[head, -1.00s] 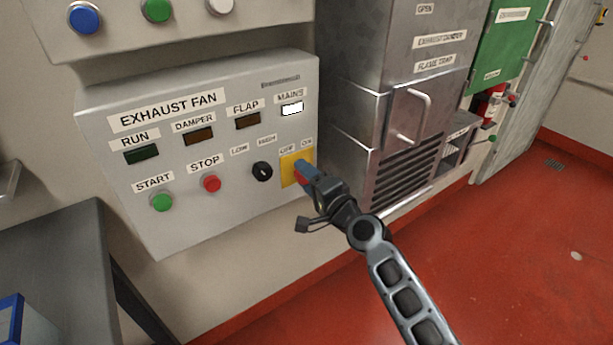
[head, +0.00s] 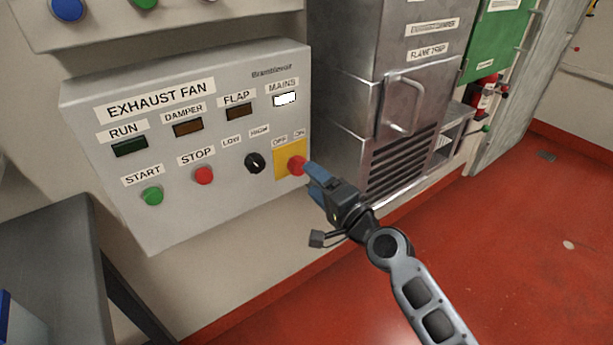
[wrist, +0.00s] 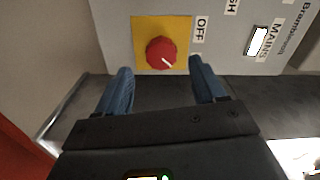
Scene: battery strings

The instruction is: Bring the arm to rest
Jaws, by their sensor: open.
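My gripper (head: 316,180) is open and empty, just in front of the exhaust fan panel (head: 110,225). Its two blue fingers (wrist: 158,88) are spread apart in the wrist view. Beyond them is a red rotary knob (head: 297,166) on a yellow plate (head: 284,153), marked OFF and ON. The wrist view shows the same red knob (wrist: 161,53) with a white pointer line, clear of both fingers. The MAINS lamp (head: 285,99) is lit white. My arm reaches in from the lower right.
The panel also has a black selector (head: 255,163), a red stop button (head: 204,176) and a green start button (head: 153,196). A steel cabinet with a handle (head: 404,104) stands to the right. A grey table (head: 45,245) is at left. Red floor (head: 520,250) is open at right.

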